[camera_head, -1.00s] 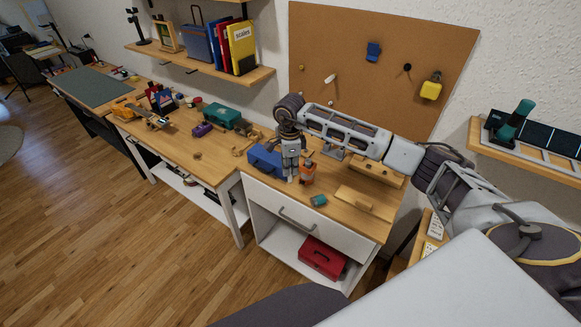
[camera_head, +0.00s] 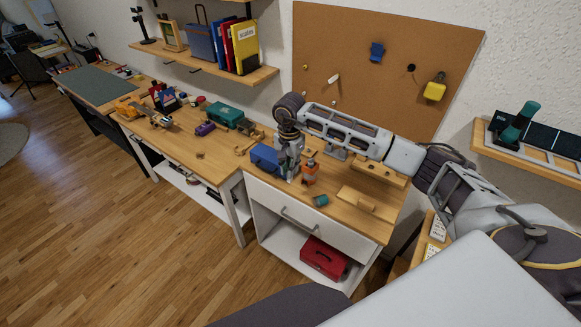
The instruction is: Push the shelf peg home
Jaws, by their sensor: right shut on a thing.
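My right gripper (camera_head: 290,174) points down over the white cabinet's wooden top, between a blue box (camera_head: 264,157) and an orange container (camera_head: 309,174). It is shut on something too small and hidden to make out. I cannot identify the shelf peg for certain. A flat wooden board with a small raised block (camera_head: 366,203) lies at the right of the top. A wooden rail (camera_head: 394,178) lies behind it, partly under my forearm. My left gripper is not in view.
A teal cylinder (camera_head: 321,200) lies near the cabinet top's front edge. A green box (camera_head: 226,114) and a purple item (camera_head: 204,129) stand on the left bench. A red box (camera_head: 323,257) sits in the open lower compartment. The corkboard (camera_head: 390,40) is behind.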

